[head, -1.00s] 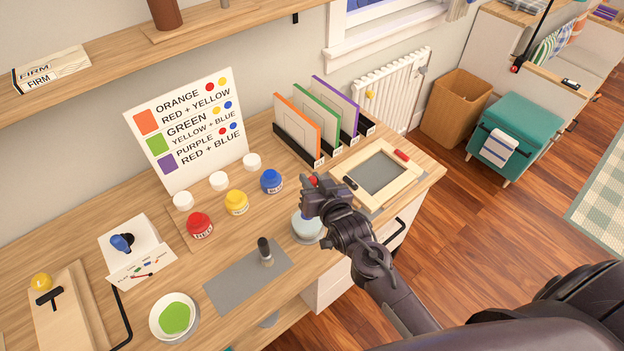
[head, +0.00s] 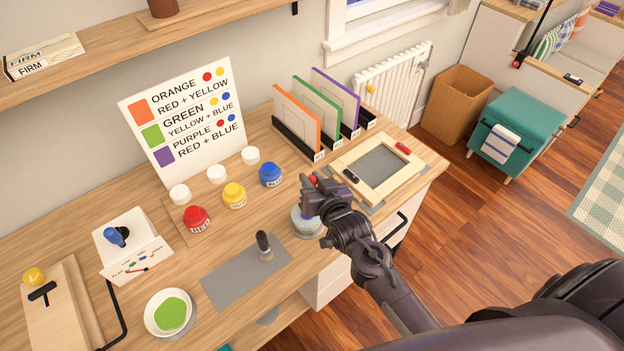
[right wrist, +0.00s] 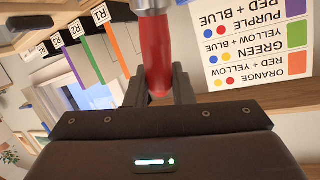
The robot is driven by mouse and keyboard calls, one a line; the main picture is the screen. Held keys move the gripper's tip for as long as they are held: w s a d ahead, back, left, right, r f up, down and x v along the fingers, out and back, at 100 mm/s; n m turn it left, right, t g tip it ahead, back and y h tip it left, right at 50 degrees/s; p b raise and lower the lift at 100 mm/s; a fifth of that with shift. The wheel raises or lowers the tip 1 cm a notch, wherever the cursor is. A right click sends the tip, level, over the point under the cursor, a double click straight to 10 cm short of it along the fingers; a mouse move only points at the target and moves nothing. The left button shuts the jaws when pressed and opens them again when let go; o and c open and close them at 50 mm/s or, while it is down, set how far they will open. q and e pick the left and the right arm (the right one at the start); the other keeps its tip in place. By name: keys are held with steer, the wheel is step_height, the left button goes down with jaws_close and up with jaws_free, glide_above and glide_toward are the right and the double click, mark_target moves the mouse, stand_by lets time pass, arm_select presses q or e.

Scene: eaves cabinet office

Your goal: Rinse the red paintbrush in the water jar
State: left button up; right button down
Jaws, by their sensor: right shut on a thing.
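My right gripper (head: 316,190) is above the water jar (head: 305,222) near the front edge of the desk. In the right wrist view the right gripper (right wrist: 159,90) is shut on the red paintbrush (right wrist: 157,65), with its red handle between the fingers and its metal part beyond them. In the head view only a bit of red (head: 312,180) shows at the gripper's top. The gripper hides much of the jar, and I cannot see the bristles or whether they are in the water. My left gripper is not in view.
Red (head: 196,220), yellow (head: 234,196) and blue (head: 270,175) paint jars stand behind. A dark-tipped brush (head: 264,246) stands upright on a grey mat (head: 228,284). A wooden frame (head: 420,175) lies right of the jar. A bowl of green paint (head: 152,322) is at front left.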

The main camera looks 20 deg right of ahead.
steer(key=shift+f+b, duration=0.3)
steer(key=shift+f, duration=0.2)
stand_by(0.8)
step_height(320, 180, up, 7)
steer(key=p, duration=0.7)
steer(key=shift+r, duration=0.1)
stand_by(0.7)
steer(key=s+d+r+m+h+b, duration=0.1)
steer(key=s+r+b, duration=0.5)
steer(key=s+b, duration=0.2)
steer(key=shift+d+b, duration=0.35)
steer(key=shift+b, duration=0.3)
